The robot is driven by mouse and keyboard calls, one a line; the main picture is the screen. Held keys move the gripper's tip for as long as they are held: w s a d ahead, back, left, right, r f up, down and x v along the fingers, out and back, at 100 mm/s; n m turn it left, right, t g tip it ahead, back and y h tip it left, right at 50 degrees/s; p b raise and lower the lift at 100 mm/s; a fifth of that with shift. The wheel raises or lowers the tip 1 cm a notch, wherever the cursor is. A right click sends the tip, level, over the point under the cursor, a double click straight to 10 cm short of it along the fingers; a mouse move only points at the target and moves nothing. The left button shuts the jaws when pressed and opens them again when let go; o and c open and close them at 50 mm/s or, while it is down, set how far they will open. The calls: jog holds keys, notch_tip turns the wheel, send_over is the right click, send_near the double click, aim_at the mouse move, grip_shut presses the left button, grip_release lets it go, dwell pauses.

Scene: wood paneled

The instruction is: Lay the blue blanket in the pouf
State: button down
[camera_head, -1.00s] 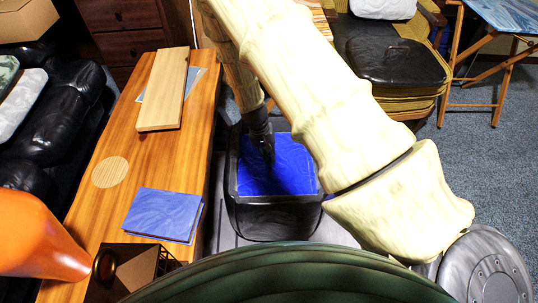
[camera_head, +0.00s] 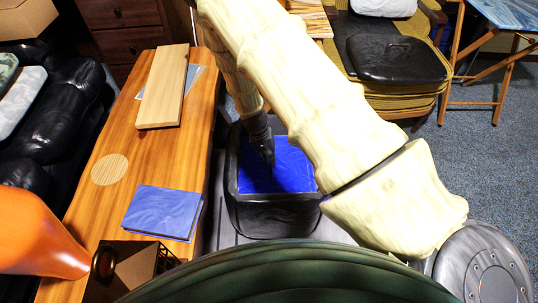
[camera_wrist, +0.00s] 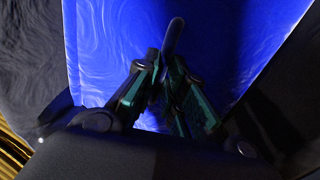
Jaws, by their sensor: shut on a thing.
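The blue blanket (camera_head: 292,168) lies inside the black open-topped pouf (camera_head: 270,218), spread within its rim. My gripper (camera_head: 268,160) reaches down into the pouf from above, at the left part of the blanket. In the wrist view the blanket (camera_wrist: 110,45) fills the middle, and my gripper's fingers (camera_wrist: 165,75) are closed together on a raised bit of it. The fingertips partly hide the pinched spot. My arm hides the pouf's far right side in the head view.
A wooden table (camera_head: 105,215) stands close left of the pouf, with a blue book (camera_head: 162,212), a board (camera_head: 165,88) and a round coaster (camera_head: 110,170). An orange vase-like object (camera_head: 35,235) is at the near left. A cushioned chair (camera_head: 395,60) stands behind right.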

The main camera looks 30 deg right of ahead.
jog(key=shift+w+a+b+x, duration=0.15)
jog(key=shift+b+x, duration=0.1)
jog(key=shift+x, duration=0.45)
jog(key=shift+a+b+x, duration=0.15)
jog(key=shift+b+x, duration=0.1)
jog(key=shift+x, duration=0.45)
jog(key=shift+w+a+b+x, duration=0.15)
jog(key=shift+b+x, duration=0.1)
jog(key=shift+x, duration=0.45)
jog(key=shift+f, duration=0.35)
jog(key=c, duration=1.4)
grip_release()
jog(key=shift+s, duration=0.1)
jog(key=shift+o, duration=0.2)
jog(key=shift+o, duration=1.4)
jog(key=v, duration=1.2)
